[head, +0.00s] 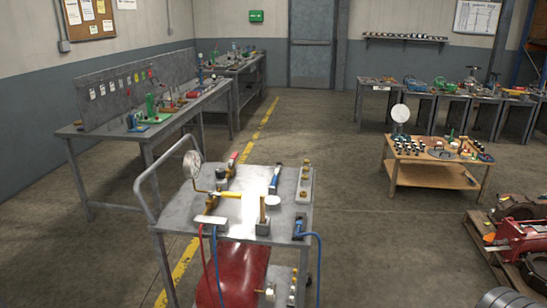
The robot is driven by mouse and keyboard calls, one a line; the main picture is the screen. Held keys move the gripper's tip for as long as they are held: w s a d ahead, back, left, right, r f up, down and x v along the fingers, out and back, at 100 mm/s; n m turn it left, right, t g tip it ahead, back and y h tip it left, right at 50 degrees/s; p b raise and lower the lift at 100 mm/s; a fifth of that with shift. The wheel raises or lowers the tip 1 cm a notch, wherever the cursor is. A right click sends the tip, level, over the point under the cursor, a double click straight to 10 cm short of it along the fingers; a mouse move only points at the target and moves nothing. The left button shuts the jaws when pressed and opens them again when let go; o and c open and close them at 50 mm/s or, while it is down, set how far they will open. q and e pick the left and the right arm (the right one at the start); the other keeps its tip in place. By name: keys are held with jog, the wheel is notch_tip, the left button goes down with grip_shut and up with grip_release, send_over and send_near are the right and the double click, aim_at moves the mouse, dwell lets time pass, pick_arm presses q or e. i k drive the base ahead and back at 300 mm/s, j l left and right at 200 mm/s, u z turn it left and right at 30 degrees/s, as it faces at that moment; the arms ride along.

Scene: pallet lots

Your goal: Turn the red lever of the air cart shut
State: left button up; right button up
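The air cart (180,212) is a grey metal trolley in the lower middle of the head view, with a push handle on its left side. A small red lever (233,158) stands near the back edge of its top, left of centre. It is small, and I cannot tell its exact angle. A blue lever (275,177) sits to its right, and a yellow lever (229,195) lies nearly crosswise in front of it. A round gauge (192,164) rises at the left. A red tank (233,272) is below the top. Neither of my grippers is in view.
Red and blue hoses (319,262) hang from the cart's front. A wooden table (432,178) with many fittings stands at right, near a pallet with red machinery (525,238). Grey workbenches (187,117) line the left wall. Floor (345,210) right of the cart is clear.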

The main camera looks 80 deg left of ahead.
aim_at(234, 158)
jog(key=u, duration=3.15)
jog(key=i+l+z, duration=0.5)
jog(key=l, duration=0.25)
jog(key=i+l+z, duration=0.45)
jog(key=l, duration=0.15)
jog(key=i+l+z, duration=0.5)
jog(key=i+u, duration=0.2)
jog(key=i, duration=0.35)
jog(key=i+l+u, duration=0.2)
jog(key=i, duration=0.35)
jog(key=i+j+u, duration=0.2)
jog(key=i+u, duration=0.6)
jog(key=i, duration=0.15)
jog(key=i+u, duration=0.35)
jog(key=i, duration=0.15)
jog(key=i+l+u, duration=0.25)
jog(key=i+u, duration=0.15)
jog(key=i, duration=0.1)
